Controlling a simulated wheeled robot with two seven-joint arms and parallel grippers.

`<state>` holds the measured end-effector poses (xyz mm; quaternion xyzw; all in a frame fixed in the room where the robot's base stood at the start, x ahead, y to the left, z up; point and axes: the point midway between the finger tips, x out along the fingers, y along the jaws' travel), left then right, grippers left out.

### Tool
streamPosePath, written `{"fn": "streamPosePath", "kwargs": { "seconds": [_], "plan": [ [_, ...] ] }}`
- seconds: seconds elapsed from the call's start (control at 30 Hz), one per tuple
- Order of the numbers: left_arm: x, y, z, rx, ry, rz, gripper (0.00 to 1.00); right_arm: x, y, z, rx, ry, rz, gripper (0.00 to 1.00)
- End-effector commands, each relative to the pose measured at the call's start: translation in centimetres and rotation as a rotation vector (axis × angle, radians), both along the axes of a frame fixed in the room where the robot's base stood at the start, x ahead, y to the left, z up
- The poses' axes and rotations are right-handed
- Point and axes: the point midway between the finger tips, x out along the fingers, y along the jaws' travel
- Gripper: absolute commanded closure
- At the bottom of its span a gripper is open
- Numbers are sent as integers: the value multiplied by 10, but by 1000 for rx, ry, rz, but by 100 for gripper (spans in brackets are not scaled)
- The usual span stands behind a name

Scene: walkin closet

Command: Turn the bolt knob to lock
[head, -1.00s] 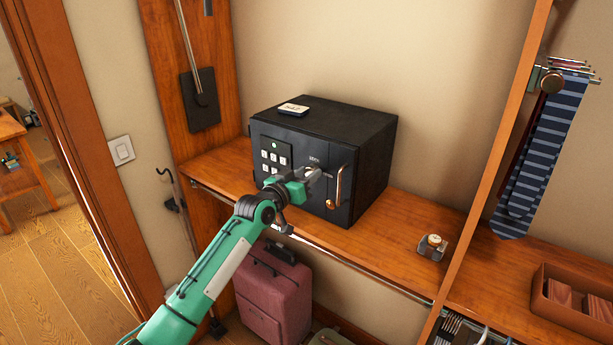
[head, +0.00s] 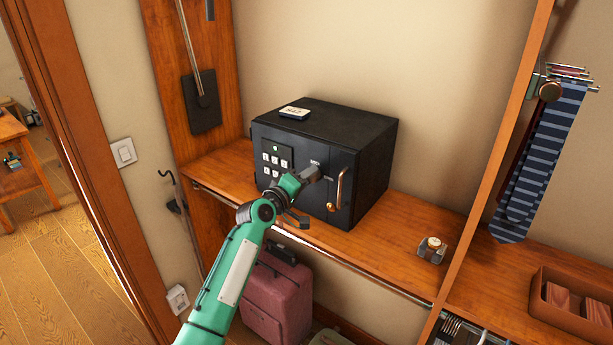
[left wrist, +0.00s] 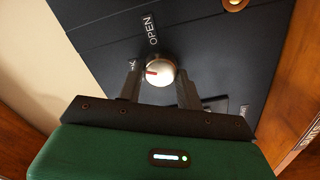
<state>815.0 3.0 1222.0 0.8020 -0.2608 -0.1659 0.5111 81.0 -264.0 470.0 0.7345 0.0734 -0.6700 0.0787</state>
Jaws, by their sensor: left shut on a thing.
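A black safe (head: 375,165) stands on the wooden shelf with its door facing me. In the left wrist view, the round silver bolt knob (left wrist: 160,66) sits on the safe's dark door. Its red mark points to the left in that view. An "OPEN" label (left wrist: 150,29) lies above the knob, and a smaller label (left wrist: 134,66) is partly hidden by a finger. My left gripper (head: 312,174) is at the door, its fingers closed on the knob from both sides. In the head view the gripper hides the knob. My right gripper is out of view.
A copper handle (head: 339,188) stands close to the right of my left gripper. A keypad (head: 275,161) is on the left of the door. A pink suitcase (head: 276,298) stands below.

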Motion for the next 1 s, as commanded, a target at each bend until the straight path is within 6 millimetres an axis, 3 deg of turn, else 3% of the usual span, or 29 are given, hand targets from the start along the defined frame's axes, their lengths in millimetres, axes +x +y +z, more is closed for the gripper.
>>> {"fn": "streamPosePath", "kwargs": {
  "seconds": [0.5, 1.0],
  "plan": [
    [0, 0, -2, -291, 214, 1, 86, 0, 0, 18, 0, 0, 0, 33],
    [0, 0, -3, -355, 261, 0, 86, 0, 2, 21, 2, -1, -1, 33]
  ]
}}
